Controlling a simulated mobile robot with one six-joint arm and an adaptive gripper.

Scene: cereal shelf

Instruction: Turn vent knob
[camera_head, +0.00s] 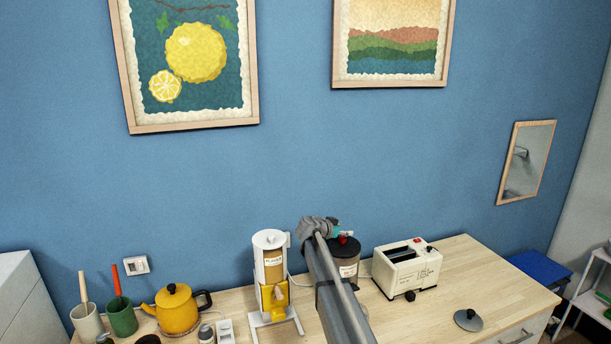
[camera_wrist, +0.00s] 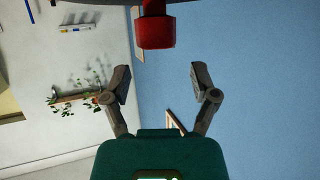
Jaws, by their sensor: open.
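The red vent knob (camera_head: 343,239) sits on top of a dark-lidded canister (camera_head: 347,272) with a white label in the head view. My arm hides the canister's left part. In the wrist view the red knob (camera_wrist: 155,30) hangs in from the top edge, below a dark rim. My gripper (camera_wrist: 160,80) is open and empty, with its two fingers spread left and right. The knob lies between the fingers' sides in the picture and beyond their tips; I see no contact. In the head view my gripper is at the canister's top, its fingers not clearly visible.
A white cereal dispenser (camera_head: 270,250) stands left of the canister and a cream toaster (camera_head: 407,268) stands right of it. A yellow teapot (camera_head: 177,308) and cups are farther left. A grey lid (camera_head: 468,319) lies on the mostly clear right counter (camera_head: 500,280). The blue wall is behind.

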